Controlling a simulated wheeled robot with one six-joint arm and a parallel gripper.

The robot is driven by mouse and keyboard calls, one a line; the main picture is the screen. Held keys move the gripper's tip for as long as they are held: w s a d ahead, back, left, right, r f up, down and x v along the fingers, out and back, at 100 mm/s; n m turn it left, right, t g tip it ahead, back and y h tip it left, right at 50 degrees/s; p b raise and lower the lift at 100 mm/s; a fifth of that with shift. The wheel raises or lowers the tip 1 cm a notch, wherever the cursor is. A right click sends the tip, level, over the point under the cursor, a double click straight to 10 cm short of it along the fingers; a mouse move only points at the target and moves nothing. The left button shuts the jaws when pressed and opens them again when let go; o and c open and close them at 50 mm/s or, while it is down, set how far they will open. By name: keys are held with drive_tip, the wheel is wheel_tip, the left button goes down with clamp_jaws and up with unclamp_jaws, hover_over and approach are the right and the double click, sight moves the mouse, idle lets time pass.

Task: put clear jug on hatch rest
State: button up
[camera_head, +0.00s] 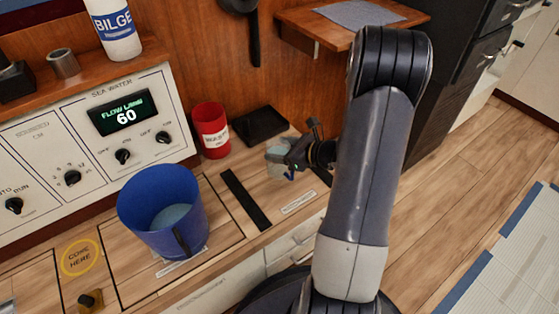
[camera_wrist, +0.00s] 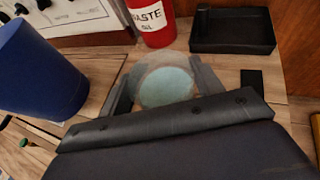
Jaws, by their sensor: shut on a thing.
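The clear jug (camera_head: 273,157) is between the fingers of my gripper (camera_head: 286,161), at the right part of the counter. In the wrist view the clear jug (camera_wrist: 165,86) shows a round, pale blue-green surface inside it, with my gripper (camera_wrist: 163,92) closed on its two sides. I cannot tell whether its base touches the counter. Two black strips lie on the counter, a left strip (camera_head: 245,199) and a right one (camera_head: 322,174) partly hidden by my arm. A small label (camera_head: 298,202) sits between them, too small to read. I cannot tell for sure which spot is the hatch rest.
A blue bucket (camera_head: 160,205) with pale liquid stands left of the strips. A red waste can (camera_head: 211,132) and a black tray (camera_head: 262,125) stand behind the jug. A wooden shelf (camera_head: 325,33) juts out above. A yellow circle marker (camera_head: 80,257) is at the left.

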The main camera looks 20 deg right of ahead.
drive_tip(key=shift+f+b, duration=0.65)
drive_tip(key=shift+f, duration=1.1)
drive_tip(key=shift+f+b, duration=0.4)
drive_tip(key=o, duration=1.7)
drive_tip(key=shift+r, duration=0.1)
drive_tip(key=shift+r+p, duration=0.4)
drive_tip(key=shift+p, duration=0.1)
drive_tip(key=p+v, duration=0.3)
drive_tip(key=v, duration=0.9)
drive_tip(key=shift+f, duration=0.2)
